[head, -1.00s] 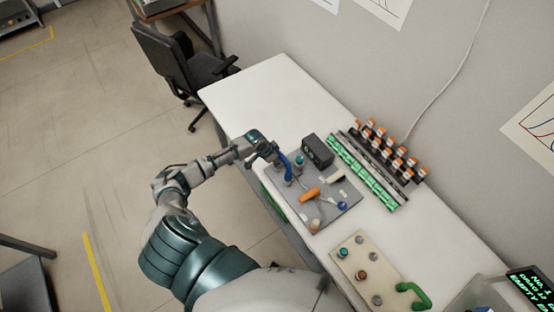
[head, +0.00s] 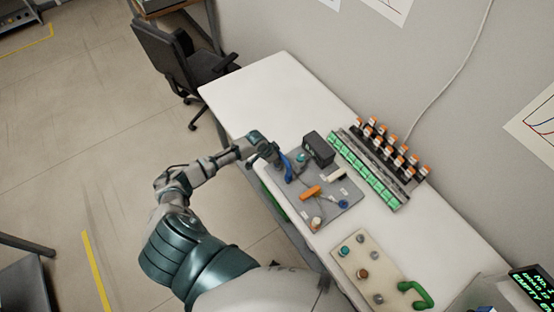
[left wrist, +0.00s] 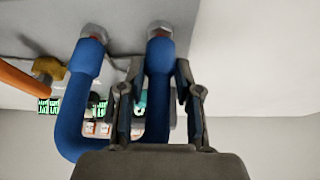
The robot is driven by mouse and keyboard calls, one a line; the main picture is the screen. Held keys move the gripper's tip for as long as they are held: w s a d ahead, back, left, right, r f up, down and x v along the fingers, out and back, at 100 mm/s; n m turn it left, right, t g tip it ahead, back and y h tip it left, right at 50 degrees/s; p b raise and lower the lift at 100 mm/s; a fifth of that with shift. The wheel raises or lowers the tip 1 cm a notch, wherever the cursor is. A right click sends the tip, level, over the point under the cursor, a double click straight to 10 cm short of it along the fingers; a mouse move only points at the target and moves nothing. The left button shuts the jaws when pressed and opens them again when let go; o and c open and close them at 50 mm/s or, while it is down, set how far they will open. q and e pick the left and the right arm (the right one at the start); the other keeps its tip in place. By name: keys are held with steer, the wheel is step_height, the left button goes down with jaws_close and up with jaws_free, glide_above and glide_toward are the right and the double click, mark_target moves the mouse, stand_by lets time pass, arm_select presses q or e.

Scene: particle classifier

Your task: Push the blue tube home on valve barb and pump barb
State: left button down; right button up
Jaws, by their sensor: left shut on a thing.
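The blue tube (head: 287,170) stands on the grey plate (head: 325,215) at its far left part. In the left wrist view the tube (left wrist: 70,115) bends in a U. Its two ends meet two metal hex fittings, one at left (left wrist: 95,32) and one at right (left wrist: 160,29), which look like the barbs; which is valve and which is pump I cannot tell. My left gripper (left wrist: 160,88) is shut on the tube's right leg, below the right fitting. It also shows in the head view (head: 278,161). How far each end sits over its barb is hidden. My right gripper is not in view.
An orange-handled part (head: 310,192) lies on the plate near the tube. A dark box (head: 318,148) stands behind it. A rack of orange-capped vials (head: 395,150) and a green-lit strip (head: 362,170) are at right. A beige panel (head: 365,268) is nearer. The table's far left (head: 265,95) is clear.

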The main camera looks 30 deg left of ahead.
arm_select(q)
steer(key=shift+s+f, duration=0.15)
steer(key=shift+f, duration=0.25)
steer(key=shift+f, duration=0.15)
steer(key=c, duration=0.7)
jaws_free()
steer(key=shift+a, duration=0.1)
steer(key=v, duration=1.1)
steer(key=shift+a+r, duration=0.1)
steer(key=shift+r, duration=0.35)
